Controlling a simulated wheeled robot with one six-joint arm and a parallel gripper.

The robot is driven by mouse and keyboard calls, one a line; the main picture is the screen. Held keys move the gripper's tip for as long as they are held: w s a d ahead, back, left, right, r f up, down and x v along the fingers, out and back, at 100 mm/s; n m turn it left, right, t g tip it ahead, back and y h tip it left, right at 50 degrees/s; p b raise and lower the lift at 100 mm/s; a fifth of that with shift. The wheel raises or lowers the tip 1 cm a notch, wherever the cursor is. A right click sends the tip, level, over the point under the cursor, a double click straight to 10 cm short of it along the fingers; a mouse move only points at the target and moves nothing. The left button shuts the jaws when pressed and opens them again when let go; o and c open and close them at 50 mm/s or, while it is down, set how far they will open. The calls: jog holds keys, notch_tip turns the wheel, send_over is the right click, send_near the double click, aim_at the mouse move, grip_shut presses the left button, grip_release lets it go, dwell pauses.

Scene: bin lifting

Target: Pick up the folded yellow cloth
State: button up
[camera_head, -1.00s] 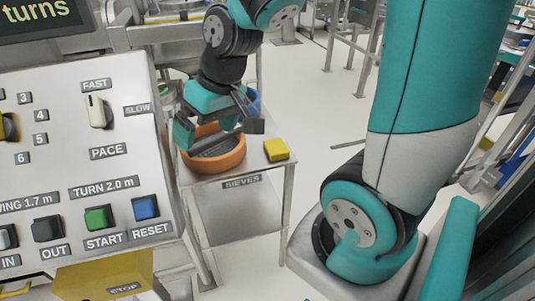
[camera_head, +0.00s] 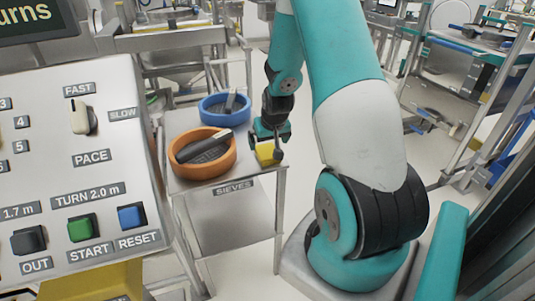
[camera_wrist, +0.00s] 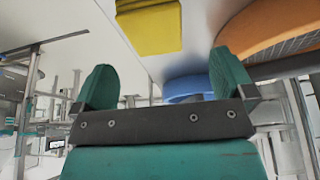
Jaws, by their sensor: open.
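The folded yellow cloth (camera_head: 265,153) lies near the right front corner of the small metal table marked SIEVES (camera_head: 225,179). It also shows at the top of the wrist view (camera_wrist: 150,27), beyond my fingertips. My gripper (camera_head: 268,143) is right at the cloth in the head view, pointing down, and hides part of it. In the wrist view my gripper (camera_wrist: 165,80) has its two teal fingers wide apart with nothing between them. I cannot tell whether a finger touches the cloth.
An orange sieve (camera_head: 227,165) with a dark-handled tool in it stands left of the cloth. A blue sieve (camera_head: 208,118) with another tool stands behind it. A control panel (camera_head: 50,190) with buttons fills the left foreground. Open floor lies right of the table.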

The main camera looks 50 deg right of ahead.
aim_at(268, 151)
jog(key=x, duration=0.4)
jog(key=p+x, duration=0.1)
jog(key=x, duration=0.1)
jog(key=shift+d, duration=0.3)
jog(key=shift+f, duration=0.15)
jog(key=shift+f, duration=0.25)
jog(key=c, duration=1)
jog(key=shift+o, duration=0.2)
jog(key=shift+r, duration=0.15)
notch_tip(268, 151, up, 20)
jog(key=shift+r, duration=0.15)
jog(key=shift+o, duration=0.4)
jog(key=shift+s+d, duration=0.1)
jog(key=shift+s, duration=0.05)
